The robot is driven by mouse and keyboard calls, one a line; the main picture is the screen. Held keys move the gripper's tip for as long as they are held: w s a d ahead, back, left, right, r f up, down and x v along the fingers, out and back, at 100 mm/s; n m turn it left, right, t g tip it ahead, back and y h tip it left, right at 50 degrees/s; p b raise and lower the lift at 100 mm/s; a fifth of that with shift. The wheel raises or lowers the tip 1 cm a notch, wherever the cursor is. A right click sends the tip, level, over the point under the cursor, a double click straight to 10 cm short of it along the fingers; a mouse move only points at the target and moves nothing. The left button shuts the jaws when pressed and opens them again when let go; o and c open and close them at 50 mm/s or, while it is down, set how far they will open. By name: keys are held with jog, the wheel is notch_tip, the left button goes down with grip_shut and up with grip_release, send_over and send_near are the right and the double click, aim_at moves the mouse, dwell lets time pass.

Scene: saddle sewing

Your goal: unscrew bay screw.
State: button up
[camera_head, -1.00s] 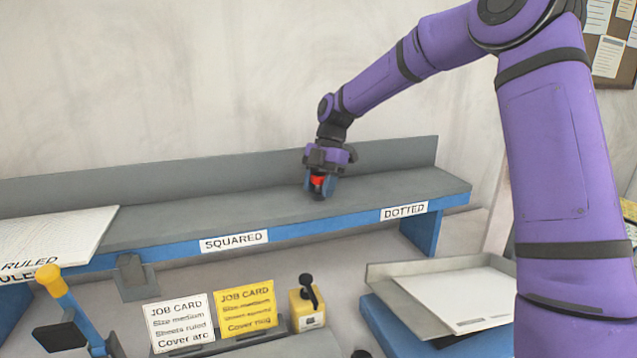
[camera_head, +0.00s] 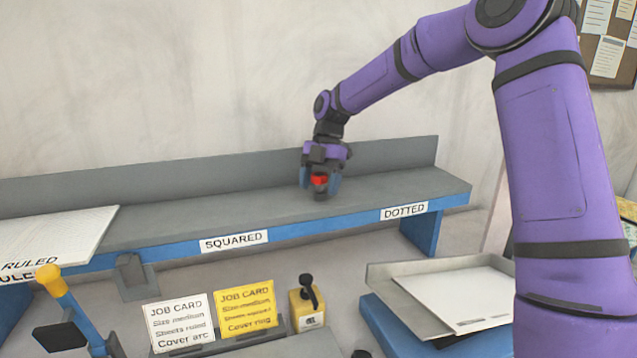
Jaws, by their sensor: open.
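A small red screw head (camera_head: 319,180) shows on the grey shelf (camera_head: 270,200), between the SQUARED and DOTTED labels. My gripper (camera_head: 320,182) is open, with its blue-grey fingers on either side of the red head. Whether the fingers touch the head cannot be told from this view. The lower part of the screw is hidden or too small to see.
White RULED sheets (camera_head: 50,238) lie at the shelf's left end. Below stand two job cards (camera_head: 246,308), a yellow block with a black lever (camera_head: 307,308) and a yellow-topped handle (camera_head: 50,280). A tray with white sheets (camera_head: 455,298) is at right. The shelf beside my gripper is clear.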

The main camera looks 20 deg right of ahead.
jog(key=shift+r, duration=2.15)
jog(key=m, duration=0.2)
jog(key=m+t, duration=0.1)
jog(key=m, duration=0.1)
jog(key=shift+m+t+y, duration=0.3)
jog(key=shift+m+y, duration=0.1)
jog(key=m+t, duration=0.2)
jog(key=m, duration=0.3)
jog(key=shift+m, duration=0.3)
jog(key=m+t, duration=0.1)
jog(key=m, duration=0.3)
jog(key=shift+m+t, duration=0.3)
jog(key=shift+t, duration=0.1)
jog(key=m, duration=0.2)
jog(key=m+t+h, duration=0.1)
jog(key=m, duration=0.2)
jog(key=shift+t+h, duration=0.3)
jog(key=shift+f, duration=2.5)
jog(key=shift+c, duration=0.4)
